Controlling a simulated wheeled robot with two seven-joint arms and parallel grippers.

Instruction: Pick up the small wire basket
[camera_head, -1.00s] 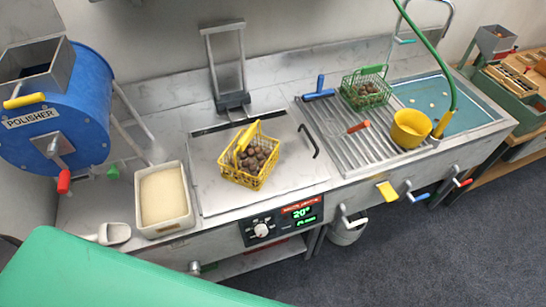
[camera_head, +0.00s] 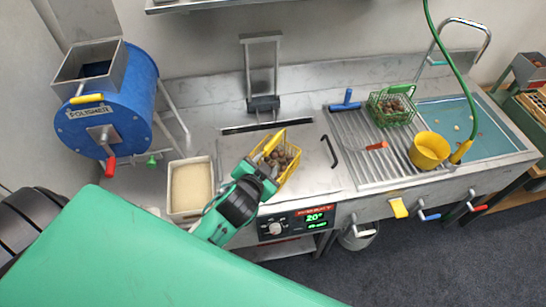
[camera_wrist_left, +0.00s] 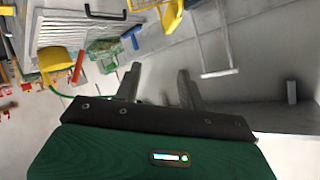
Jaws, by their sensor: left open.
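A yellow wire basket (camera_head: 290,172) holding brown chestnuts stands on the steel plate in the head view. Part of a yellow frame, which looks like this basket (camera_wrist_left: 170,12), shows at the top edge of the left wrist view. A green wire basket (camera_head: 391,107) with chestnuts stands on the ribbed drainboard; it also shows in the left wrist view (camera_wrist_left: 103,47). My left gripper (camera_head: 262,174) is at the near left side of the yellow basket and covers part of it. In the left wrist view my left gripper (camera_wrist_left: 158,84) is open, with nothing between its fingers. I cannot tell whether it touches the basket.
A cream-filled tray (camera_head: 191,212) stands left of the plate, beside my left arm. The blue polisher (camera_head: 110,105) is farther left. A yellow bowl (camera_head: 428,150), a red-tipped tool (camera_head: 377,146) and a blue-handled tool (camera_head: 346,101) lie around the drainboard, by the sink (camera_head: 487,139).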

